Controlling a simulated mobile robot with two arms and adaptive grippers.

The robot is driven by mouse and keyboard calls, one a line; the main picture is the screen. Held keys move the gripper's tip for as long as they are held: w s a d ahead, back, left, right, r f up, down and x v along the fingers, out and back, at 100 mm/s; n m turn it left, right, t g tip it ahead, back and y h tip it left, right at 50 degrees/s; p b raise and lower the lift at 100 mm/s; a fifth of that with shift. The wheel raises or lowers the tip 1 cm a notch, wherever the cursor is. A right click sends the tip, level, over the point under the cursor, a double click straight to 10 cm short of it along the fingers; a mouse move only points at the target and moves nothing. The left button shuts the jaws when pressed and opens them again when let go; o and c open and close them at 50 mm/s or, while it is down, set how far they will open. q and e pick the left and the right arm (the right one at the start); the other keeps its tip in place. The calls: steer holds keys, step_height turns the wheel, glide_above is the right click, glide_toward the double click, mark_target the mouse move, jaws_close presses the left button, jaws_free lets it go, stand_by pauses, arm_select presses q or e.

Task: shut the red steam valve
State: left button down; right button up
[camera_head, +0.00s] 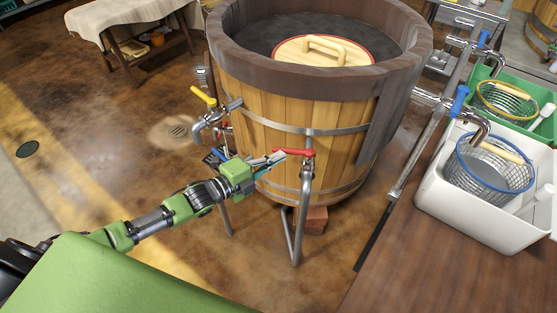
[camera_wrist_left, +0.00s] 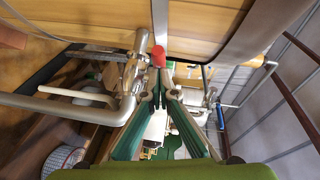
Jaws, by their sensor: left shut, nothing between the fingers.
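The red steam valve has a red lever handle (camera_head: 293,152) on a metal pipe (camera_head: 307,172) at the front of the wooden vat (camera_head: 272,115). In the head view the lever lies roughly level, its free end pointing left, across the pipe's downward run. My left gripper (camera_head: 277,158) is shut and empty, its tips close beside the lever's free end. In the left wrist view the red lever end (camera_wrist_left: 158,56) shows just beyond the fingers (camera_wrist_left: 162,90). I cannot tell whether they touch. My right gripper is out of view.
A yellow-handled valve (camera_head: 204,96) and a blue-handled one (camera_head: 219,154) sit on pipes left on the vat. A round wooden lid (camera_head: 322,50) lies in the vat. At right, a brown table (camera_head: 450,275) holds a white tub (camera_head: 437,207) with a wire basket (camera_head: 490,168).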

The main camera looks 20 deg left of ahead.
arm_select(q)
steer(key=f+v, duration=0.1)
steer(key=v, duration=0.7)
steer(key=shift+r, duration=0.4)
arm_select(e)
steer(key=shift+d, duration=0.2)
